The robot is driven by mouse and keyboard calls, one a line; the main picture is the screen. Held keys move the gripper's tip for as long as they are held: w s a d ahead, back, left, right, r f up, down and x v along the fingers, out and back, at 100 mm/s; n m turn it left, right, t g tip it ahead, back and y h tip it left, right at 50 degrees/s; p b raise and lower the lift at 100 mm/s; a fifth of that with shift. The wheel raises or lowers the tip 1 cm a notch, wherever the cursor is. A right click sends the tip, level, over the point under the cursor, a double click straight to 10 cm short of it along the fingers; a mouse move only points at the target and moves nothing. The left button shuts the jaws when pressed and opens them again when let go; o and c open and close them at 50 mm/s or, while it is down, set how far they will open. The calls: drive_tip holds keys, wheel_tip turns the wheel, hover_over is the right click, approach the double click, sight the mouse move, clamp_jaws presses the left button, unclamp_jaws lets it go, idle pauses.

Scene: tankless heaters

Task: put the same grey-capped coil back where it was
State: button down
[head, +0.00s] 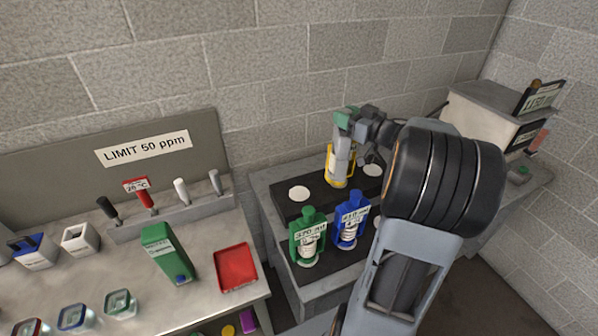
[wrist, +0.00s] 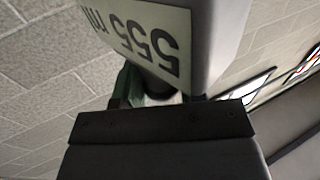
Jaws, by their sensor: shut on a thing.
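My gripper (head: 346,122) is over the back row of a dark stepped stand (head: 275,207). It is shut on the neck of a grey body with a pale "555 ml" label, seen upside down and close in the wrist view (wrist: 215,38). I cannot tell from the label whether this is the grey-capped coil. A yellow item (head: 340,178) is just below the gripper, between two white discs; whether the held body touches it is unclear. Green shows behind the neck (wrist: 130,84). A green bottle (head: 307,240) and a blue bottle (head: 350,222) stand on the front step.
A white disc (head: 299,193) lies bare left of the yellow item; another (head: 373,170) lies right. The left bench has a rack (head: 165,225) of black, red, white and grey handles, a green carton (head: 165,252) and a red tray (head: 235,268). A grey box (head: 485,105) stands right.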

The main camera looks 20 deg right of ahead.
drive_tip(key=w+a+f+p, duration=0.3)
drive_tip(key=w+a+f, duration=0.6)
drive_tip(key=f, duration=0.3)
drive_tip(key=shift+a+f, duration=0.25)
drive_tip(key=shift+f, duration=0.15)
